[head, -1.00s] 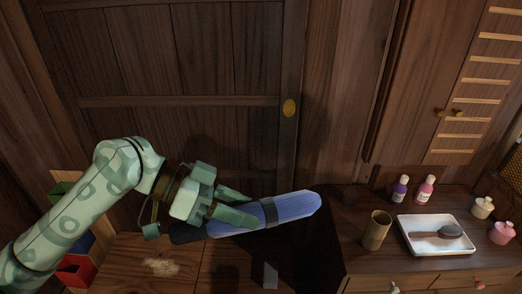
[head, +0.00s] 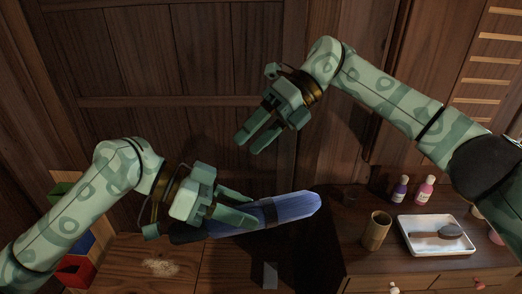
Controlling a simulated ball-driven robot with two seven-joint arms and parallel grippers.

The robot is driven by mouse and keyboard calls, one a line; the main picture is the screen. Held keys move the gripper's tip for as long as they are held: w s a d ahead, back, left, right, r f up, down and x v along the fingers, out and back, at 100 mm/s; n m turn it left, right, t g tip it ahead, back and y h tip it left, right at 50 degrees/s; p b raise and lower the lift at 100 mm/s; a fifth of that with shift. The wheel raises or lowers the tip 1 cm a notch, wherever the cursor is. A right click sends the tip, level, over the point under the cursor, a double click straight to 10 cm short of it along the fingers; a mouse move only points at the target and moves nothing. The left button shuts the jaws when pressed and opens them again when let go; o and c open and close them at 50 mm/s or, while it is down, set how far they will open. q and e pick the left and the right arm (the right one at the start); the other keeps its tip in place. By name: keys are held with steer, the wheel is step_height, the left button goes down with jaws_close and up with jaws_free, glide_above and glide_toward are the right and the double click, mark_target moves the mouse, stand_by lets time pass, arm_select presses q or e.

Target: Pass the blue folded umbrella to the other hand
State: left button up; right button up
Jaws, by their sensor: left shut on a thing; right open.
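The blue folded umbrella (head: 295,206) has a dark strap round it and is held nearly level, its blue end pointing right and slightly up. My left gripper (head: 246,209) is shut on it near the middle. The umbrella's dark left end is partly hidden behind the gripper. My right gripper (head: 249,145) is open and empty. It is above the umbrella in the picture, its fingers pointing down and left, apart from the umbrella.
A cabinet top at the right bears a brown cup (head: 376,230), a white tray (head: 408,247) with a dark oval thing (head: 450,231), a purple bottle (head: 399,188) and a pink bottle (head: 424,188). Coloured bins (head: 75,270) stand at the lower left. Wooden doors (head: 190,125) rise behind.

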steer(key=s+d+r+n+t+h, duration=0.1)
steer(key=s+r+n+t+h, duration=0.1)
steer(key=s+r+n+h, duration=0.3)
arm_select(q)
steer(key=shift+s+a, duration=0.1)
steer(key=shift+s, duration=0.05)
arm_select(e)
steer(key=n+t+h, duration=0.2)
steer(key=n+h, duration=0.2)
steer(key=n, duration=0.2)
glide_above(261, 203)
step_height(261, 203, down, 2)
steer(key=shift+f, duration=0.2)
step_height(261, 203, down, 11)
steer(key=shift+f, duration=0.2)
steer(key=c, duration=0.9)
steer(key=o, duration=0.9)
